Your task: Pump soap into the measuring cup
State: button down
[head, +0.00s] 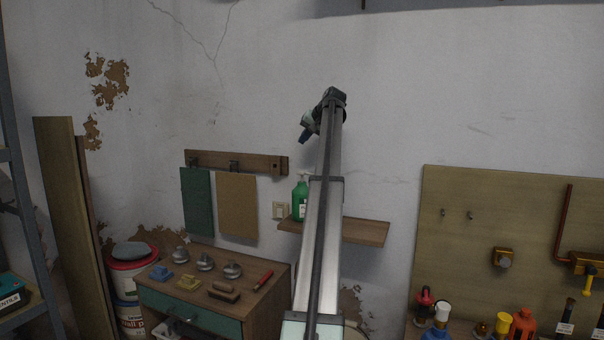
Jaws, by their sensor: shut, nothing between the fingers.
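A green soap bottle (299,204) with a pale pump top stands upright on a small wooden wall shelf (365,231). My arm passes in front of the shelf and hides its middle part, just right of the bottle. I cannot see a measuring cup; the arm may cover it. My gripper (304,137) hangs from the far end of the arm, above the bottle in the picture and apart from it. Its dark blue fingertips point down and look shut, with nothing held.
A wooden cabinet (211,286) with metal weights and brushes stands at the lower left. Green and brown cloths (237,205) hang from a wall rack left of the bottle. A pegboard (480,225) is at the right, with bottles below it. The wall above the shelf is clear.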

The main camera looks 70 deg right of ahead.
aim_at(304, 172)
dwell(0.4)
jog(key=shift+f, duration=4.4)
jog(key=shift+f, duration=0.15)
jog(key=shift+f, duration=0.3)
jog(key=shift+f, duration=0.9)
jog(key=shift+r, duration=1.35)
jog(key=shift+r, duration=2.5)
